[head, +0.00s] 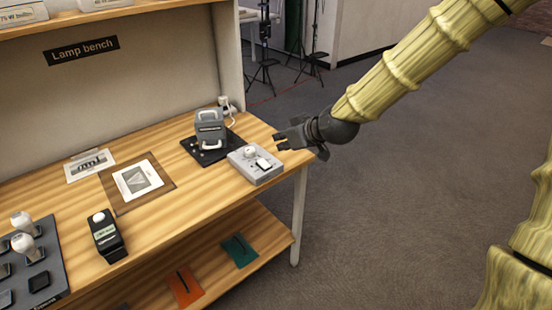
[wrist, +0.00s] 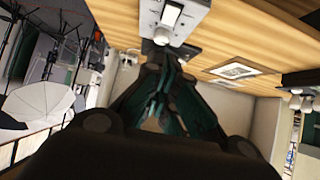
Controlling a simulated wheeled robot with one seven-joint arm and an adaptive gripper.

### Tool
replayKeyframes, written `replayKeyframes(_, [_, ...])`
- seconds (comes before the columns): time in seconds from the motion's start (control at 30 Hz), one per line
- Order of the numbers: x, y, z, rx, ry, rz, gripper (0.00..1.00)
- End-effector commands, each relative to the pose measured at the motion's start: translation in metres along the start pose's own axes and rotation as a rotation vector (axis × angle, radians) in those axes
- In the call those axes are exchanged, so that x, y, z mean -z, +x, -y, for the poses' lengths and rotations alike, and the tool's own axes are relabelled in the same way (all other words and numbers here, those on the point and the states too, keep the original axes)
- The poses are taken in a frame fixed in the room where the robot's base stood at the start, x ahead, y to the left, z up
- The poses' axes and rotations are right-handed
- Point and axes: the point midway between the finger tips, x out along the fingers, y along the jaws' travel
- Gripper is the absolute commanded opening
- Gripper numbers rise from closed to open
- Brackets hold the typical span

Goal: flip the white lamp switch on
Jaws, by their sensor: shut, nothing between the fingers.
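A light grey box (head: 257,176) sits at the right end of the wooden bench. It carries a round white bulb (head: 250,152) and a white rocker switch (head: 264,163); which way the rocker is tipped is too small to tell. In the wrist view the box (wrist: 198,12) is at the top, with the rocker (wrist: 171,15) and the bulb (wrist: 162,36). My gripper (head: 278,141) is at the bench's right edge, just behind and right of the box. It is shut and empty; its fingertips also show in the wrist view (wrist: 164,57), just below the bulb.
A grey device with a handle (head: 210,128) stands on a black plate behind the box. A black device (head: 107,236) and a grey panel with bulbs (head: 35,265) stand to the left. Open floor (head: 390,210) lies right of the bench (head: 190,205).

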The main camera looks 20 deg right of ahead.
Motion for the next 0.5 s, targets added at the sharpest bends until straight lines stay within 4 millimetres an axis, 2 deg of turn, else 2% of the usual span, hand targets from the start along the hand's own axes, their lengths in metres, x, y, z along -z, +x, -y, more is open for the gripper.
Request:
replayKeyframes(0.2, [0.0079, 0.0058, 0.0109, 0.018, -0.01, -0.014, 0.0])
replayKeyframes(0.5, [0.0089, 0.0059, 0.0121, 0.019, -0.012, -0.013, 0.0])
